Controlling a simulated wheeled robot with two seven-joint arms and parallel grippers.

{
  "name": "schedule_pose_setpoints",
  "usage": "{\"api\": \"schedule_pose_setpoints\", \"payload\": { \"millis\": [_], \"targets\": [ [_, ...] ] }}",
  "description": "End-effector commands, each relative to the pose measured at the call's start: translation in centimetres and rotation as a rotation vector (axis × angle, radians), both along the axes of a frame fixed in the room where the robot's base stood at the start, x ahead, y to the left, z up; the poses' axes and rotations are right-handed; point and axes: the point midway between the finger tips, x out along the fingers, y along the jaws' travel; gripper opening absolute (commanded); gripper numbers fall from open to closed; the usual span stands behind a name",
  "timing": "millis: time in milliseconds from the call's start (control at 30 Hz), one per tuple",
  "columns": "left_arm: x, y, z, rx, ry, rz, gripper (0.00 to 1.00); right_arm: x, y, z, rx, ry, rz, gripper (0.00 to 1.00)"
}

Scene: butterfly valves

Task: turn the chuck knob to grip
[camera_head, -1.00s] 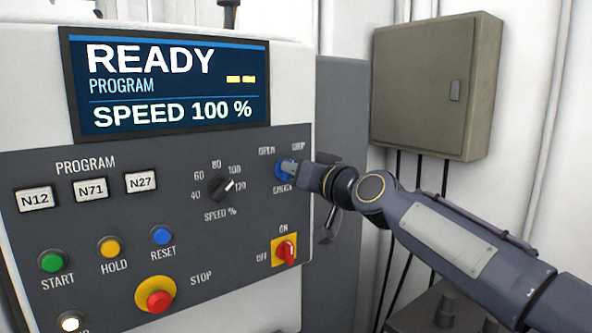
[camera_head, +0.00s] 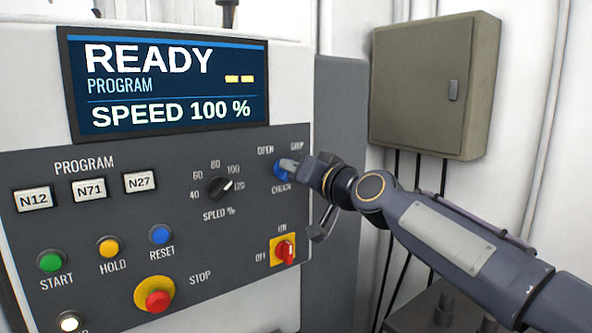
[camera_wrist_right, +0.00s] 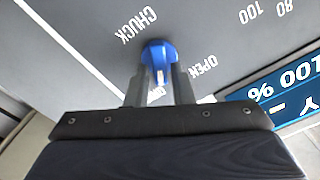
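The blue chuck knob (camera_head: 281,170) is on the upper right of the grey control panel, with OPEN and GRIP lettered above it and CHUCK below. My right gripper (camera_head: 289,165) reaches it from the right and partly covers it. In the right wrist view the knob (camera_wrist_right: 156,55) sits between the two grey fingers of my right gripper (camera_wrist_right: 159,78), which are closed about its handle. Its white mark points down in that view, toward the partly hidden GRIP lettering. My left gripper is not in view.
A speed dial (camera_head: 220,188) is left of the knob, and a red and yellow ON/OFF switch (camera_head: 284,250) is below it. The screen (camera_head: 165,85) reads READY, SPEED 100 %. A grey wall cabinet (camera_head: 430,85) stands behind my right arm.

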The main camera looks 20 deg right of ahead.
Motion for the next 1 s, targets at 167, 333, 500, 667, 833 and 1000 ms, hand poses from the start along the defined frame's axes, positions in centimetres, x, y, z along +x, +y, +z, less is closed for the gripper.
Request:
{"api": "schedule_pose_setpoints", "payload": {
  "millis": [167, 333, 500, 667, 833, 1000],
  "targets": [
    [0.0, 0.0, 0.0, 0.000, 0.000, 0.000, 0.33, 0.0, 0.0, 0.0, -0.002, -0.001, 0.000, 0.35],
    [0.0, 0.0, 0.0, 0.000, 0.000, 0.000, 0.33, 0.0, 0.0, 0.0, -0.003, -0.001, 0.000, 0.35],
    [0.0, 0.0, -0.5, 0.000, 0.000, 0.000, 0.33, -1.2, -0.5, 0.0, -0.002, -0.004, -0.002, 0.35],
    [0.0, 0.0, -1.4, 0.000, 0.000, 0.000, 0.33, -3.8, -1.5, -0.1, -0.003, -0.004, -0.003, 0.35],
    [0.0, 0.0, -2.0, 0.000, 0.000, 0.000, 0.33, -6.2, -2.3, -0.1, -0.003, -0.003, -0.002, 0.35],
    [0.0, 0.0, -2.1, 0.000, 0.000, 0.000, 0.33, -7.3, -2.7, -0.1, -0.002, -0.001, -0.001, 0.35]
  ]
}}
